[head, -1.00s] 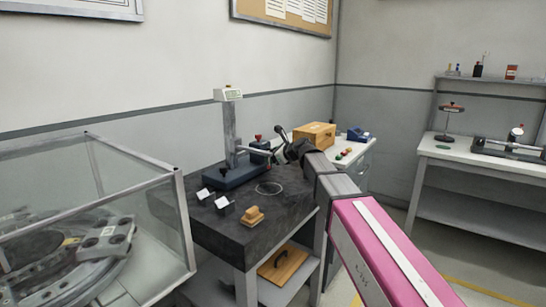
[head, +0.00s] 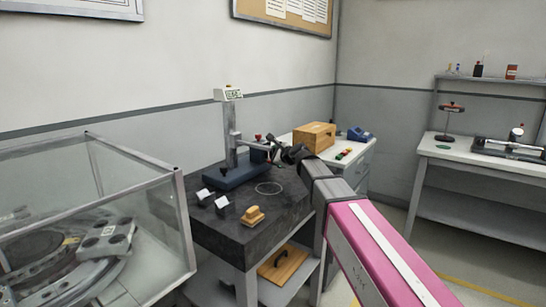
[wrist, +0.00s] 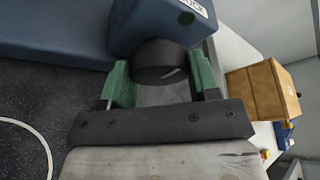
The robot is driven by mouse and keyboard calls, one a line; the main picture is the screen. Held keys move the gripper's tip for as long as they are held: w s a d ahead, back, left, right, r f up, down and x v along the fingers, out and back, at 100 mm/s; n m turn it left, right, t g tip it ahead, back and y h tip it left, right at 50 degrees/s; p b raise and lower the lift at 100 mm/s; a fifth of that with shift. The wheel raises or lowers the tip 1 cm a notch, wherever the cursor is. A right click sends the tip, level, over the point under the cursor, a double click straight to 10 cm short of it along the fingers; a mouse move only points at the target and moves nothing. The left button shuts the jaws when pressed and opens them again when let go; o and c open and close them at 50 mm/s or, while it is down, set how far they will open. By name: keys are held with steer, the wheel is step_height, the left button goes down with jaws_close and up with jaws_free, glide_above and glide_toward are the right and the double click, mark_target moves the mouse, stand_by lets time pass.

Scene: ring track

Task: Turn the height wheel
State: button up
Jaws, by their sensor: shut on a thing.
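The height gauge stands on a dark granite table (head: 215,228). It has a blue base (head: 230,172), an upright grey column (head: 230,130) and a small display (head: 228,94) on top. In the wrist view the black height wheel (wrist: 160,60) sticks out of a blue block (wrist: 155,22) with a green dot. My gripper (wrist: 163,78) has its green fingers on either side of the wheel and is shut on it. In the head view my gripper (head: 274,147) is small and dark beside the column, and the wheel cannot be made out there.
Two small blocks with white faces (head: 212,198) and a tan wooden piece (head: 252,216) sit on the granite. A wooden box (head: 314,137) stands on the white table behind. A glass-walled case (head: 90,215) is at the left. A bench (head: 480,155) is at the right.

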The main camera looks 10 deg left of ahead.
steer(key=o, duration=0.9)
steer(key=v, duration=1)
steer(key=shift+s+d+r, duration=0.15)
steer(key=shift+s+d, duration=0.1)
steer(key=shift+d, duration=0.05)
